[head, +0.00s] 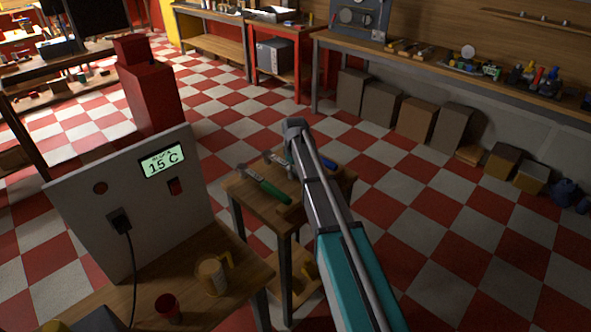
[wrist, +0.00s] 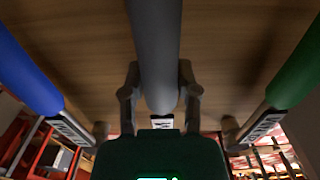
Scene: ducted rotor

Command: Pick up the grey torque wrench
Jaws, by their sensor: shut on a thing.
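The grey torque wrench (wrist: 156,45) shows in the wrist view as a thick grey handle running from the top edge down between my gripper's fingers. My gripper (wrist: 160,78) is shut on this handle, with one finger on each side. Wooden tabletop lies behind it; I cannot tell whether the wrench touches it. In the head view my arm hides the gripper and the grey wrench above the small table. A green-handled wrench (head: 265,186) lies on the left of that table, and a blue-handled one (head: 328,163) shows on its right.
The small wooden table (head: 247,196) stands beside a workbench (head: 232,256) bearing a panel reading 15 C (head: 110,205), a mug (head: 212,275) and a red cup (head: 168,307). In the wrist view, the blue (wrist: 25,65) and green (wrist: 298,70) handles flank the grey one. Checkered floor right of the table is open.

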